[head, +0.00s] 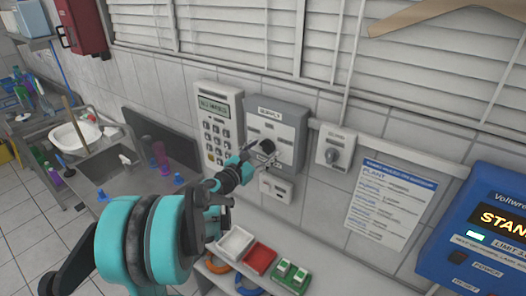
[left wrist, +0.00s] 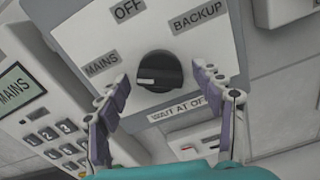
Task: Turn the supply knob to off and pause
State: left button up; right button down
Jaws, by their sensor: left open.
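The supply box (head: 291,121) is a grey panel on the tiled wall. Its black round knob (left wrist: 159,71) shows in the left wrist view, with labels MAINS, OFF and BACKUP around it and WAIT AT OFF below. The knob's pale mark lies on its left side, toward MAINS. My left gripper (left wrist: 166,92) is open, its two fingers apart on either side of and just below the knob, not closed on it. In the head view the left gripper (head: 258,157) is at the box's front and partly covers the knob. My right gripper is not in view.
A keypad panel (head: 218,125) with a display is left of the box, and a smaller knob box (head: 335,149) is right of it. A small white box (head: 277,187) sits below. Trays (head: 260,258) and coloured items lie on the shelf underneath. A blue unit (head: 480,235) stands right.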

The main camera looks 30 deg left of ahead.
pick_arm(q)
jog(key=c, duration=1.2)
jog(key=shift+o, duration=0.2)
jog(key=shift+m, duration=0.4)
jog(key=m+b, duration=0.1)
jog(key=m, duration=0.3)
jog(key=shift+m+b, duration=0.3)
jog(key=shift+m, duration=0.1)
jog(key=m+b, duration=0.1)
jog(key=m, duration=0.4)
jog(key=shift+m, duration=0.7)
jog(key=o, duration=1.2)
jog(key=shift+c, duration=0.2)
